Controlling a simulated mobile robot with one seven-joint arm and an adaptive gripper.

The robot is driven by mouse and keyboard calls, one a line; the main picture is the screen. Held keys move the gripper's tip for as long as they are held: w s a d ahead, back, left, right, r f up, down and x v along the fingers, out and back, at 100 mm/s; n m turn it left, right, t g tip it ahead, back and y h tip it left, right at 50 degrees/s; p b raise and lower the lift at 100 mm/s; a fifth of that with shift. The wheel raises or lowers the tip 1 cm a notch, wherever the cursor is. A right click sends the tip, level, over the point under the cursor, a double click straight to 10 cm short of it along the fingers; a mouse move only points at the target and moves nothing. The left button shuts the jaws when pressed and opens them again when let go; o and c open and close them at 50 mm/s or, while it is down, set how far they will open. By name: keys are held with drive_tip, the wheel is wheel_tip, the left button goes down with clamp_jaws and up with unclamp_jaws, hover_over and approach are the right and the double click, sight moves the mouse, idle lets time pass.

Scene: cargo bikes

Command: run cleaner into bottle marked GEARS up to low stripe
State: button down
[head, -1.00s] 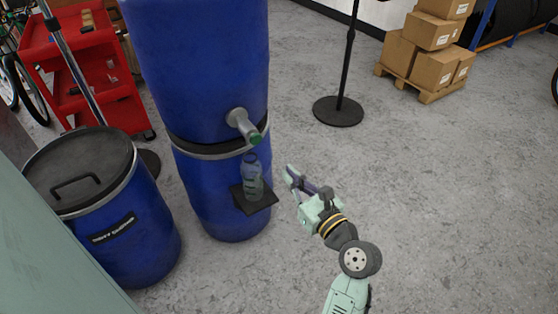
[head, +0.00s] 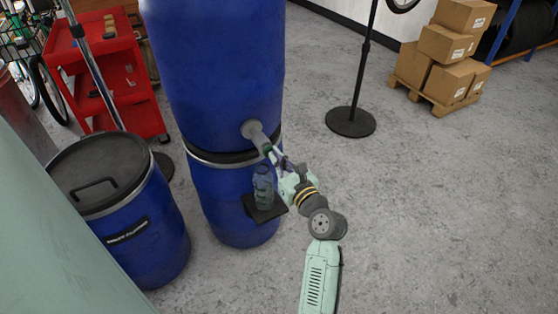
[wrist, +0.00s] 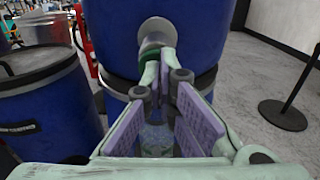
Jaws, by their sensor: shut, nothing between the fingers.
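A large blue drum (head: 215,65) stands on a second blue drum, with a grey tap (head: 258,134) sticking out of its lower front. The tap and its green end (wrist: 152,48) also show in the wrist view. A clear bottle (head: 263,190) stands upright on a small dark shelf (head: 268,213) below the tap; it shows in the wrist view (wrist: 156,140) behind my fingers. No marking or stripe on it can be read, and its fill level cannot be told. My gripper (head: 272,157) is shut and empty, its tips at the tap's outer end; contact cannot be told.
A lidded blue drum (head: 135,240) with a black label stands at the left. A red tool cart (head: 110,85) is behind it. A black stand (head: 352,121) and boxes on a pallet (head: 445,60) are at the back right. Floor on the right is clear.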

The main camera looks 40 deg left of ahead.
drive_tip(key=shift+p+x, duration=0.85)
drive_tip(key=shift+p, duration=0.1)
drive_tip(key=shift+a+r, duration=0.1)
idle(2.6)
